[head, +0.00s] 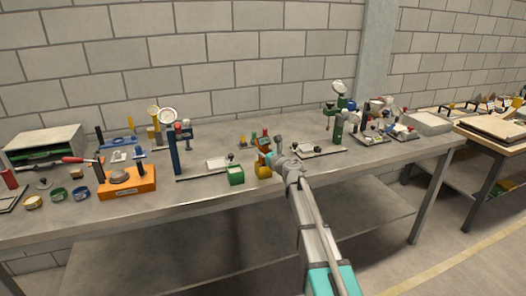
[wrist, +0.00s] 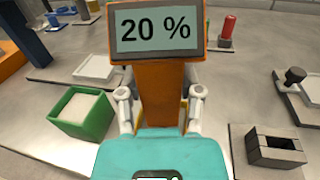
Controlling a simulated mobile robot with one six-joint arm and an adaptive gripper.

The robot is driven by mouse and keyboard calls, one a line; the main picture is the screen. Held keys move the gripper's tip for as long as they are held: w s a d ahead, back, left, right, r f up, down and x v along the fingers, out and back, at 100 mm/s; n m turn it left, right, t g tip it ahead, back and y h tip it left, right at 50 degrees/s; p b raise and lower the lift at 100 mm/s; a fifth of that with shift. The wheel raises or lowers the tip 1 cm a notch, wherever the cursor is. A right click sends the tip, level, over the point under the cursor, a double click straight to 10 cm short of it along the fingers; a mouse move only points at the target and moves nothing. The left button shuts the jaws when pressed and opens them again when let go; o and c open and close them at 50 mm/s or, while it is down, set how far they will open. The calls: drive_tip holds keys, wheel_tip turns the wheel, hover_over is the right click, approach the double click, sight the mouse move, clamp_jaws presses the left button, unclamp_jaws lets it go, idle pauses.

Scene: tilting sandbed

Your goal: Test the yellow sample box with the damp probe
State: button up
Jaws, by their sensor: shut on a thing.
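The damp probe is an orange body (wrist: 160,95) with a screen that reads "20 %" in the wrist view. My gripper (wrist: 161,94) is shut on its sides, one finger on each. In the head view my gripper (head: 274,160) holds the probe directly over the yellow sample box (head: 263,172), which stands near the table's front edge. The probe's tip is hidden, so I cannot tell how deep it sits.
A green box (wrist: 84,112) filled with pale sand stands left of the probe; it also shows in the head view (head: 236,176). A dark block frame (wrist: 274,147) lies to the right. A blue stand (head: 175,150) and a green stand (head: 338,125) rise from the table on either side.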

sight(264, 140)
idle(0.8)
wheel_tip(264, 140, up, 7)
drive_tip(key=p, duration=0.7)
